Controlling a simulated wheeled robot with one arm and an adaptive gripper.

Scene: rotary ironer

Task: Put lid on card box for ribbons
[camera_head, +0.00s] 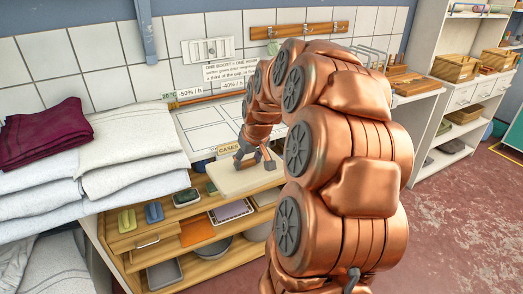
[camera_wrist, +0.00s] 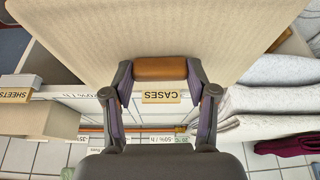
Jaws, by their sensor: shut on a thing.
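A flat beige card lid (camera_head: 240,181) hangs level over the front of the counter in the head view. Its ribbed surface fills the top of the wrist view (camera_wrist: 160,28). My gripper (camera_head: 254,161) is above the lid with its fingers spread around a brown grip bar (camera_wrist: 160,68), and it is shut on this. In the wrist view my gripper (camera_wrist: 160,72) has one finger at each end of the bar.
A CASES sign (camera_wrist: 160,97) stands behind the lid, and a SHEETS sign (camera_wrist: 15,95) is to its side. Folded white linen (camera_head: 135,155) with a maroon cloth (camera_head: 42,132) is piled at left. Open shelves (camera_head: 195,225) below hold trays and bowls. Floor at right is clear.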

